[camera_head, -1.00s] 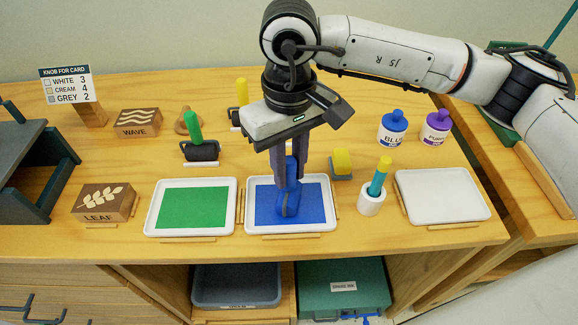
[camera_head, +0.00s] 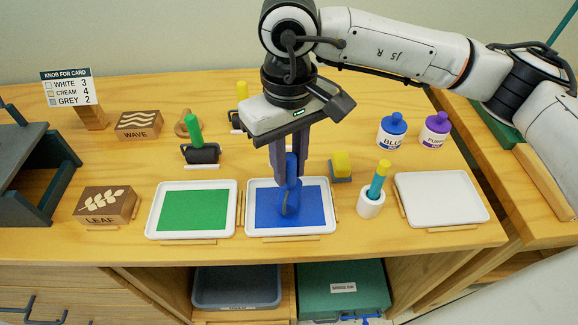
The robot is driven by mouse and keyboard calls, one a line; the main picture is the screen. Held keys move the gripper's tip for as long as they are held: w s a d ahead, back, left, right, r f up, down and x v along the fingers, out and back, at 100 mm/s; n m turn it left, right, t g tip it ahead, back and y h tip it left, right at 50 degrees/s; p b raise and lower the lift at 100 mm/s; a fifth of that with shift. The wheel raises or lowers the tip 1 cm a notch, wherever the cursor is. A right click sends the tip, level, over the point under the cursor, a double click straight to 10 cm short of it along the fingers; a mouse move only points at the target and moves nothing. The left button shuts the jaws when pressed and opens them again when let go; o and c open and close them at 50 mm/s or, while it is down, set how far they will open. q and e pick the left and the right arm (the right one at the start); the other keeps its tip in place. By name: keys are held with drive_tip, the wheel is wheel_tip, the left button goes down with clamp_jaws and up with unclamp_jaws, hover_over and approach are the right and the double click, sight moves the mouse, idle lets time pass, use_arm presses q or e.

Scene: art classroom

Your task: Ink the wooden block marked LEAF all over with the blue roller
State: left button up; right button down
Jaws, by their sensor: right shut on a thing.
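The wooden block marked LEAF (camera_head: 107,204) sits at the front left of the table, with a pale leaf design on its bare wooden top. My right gripper (camera_head: 290,178) points down over the blue ink tray (camera_head: 325,231). It is shut on the handle of the blue roller (camera_head: 291,200). The roller's lower end is at the blue ink (camera_head: 312,207), near the middle of the tray. The gripper fingers hide part of the handle. My left gripper is not in view.
A green ink tray (camera_head: 149,225) lies between the block and the blue tray. A green-handled roller (camera_head: 201,153), the WAVE block (camera_head: 139,124) and a yellow-topped block (camera_head: 341,168) stand behind.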

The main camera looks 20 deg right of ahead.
drive_tip(key=shift+r+p, duration=0.95)
drive_tip(key=shift+r, duration=1.7)
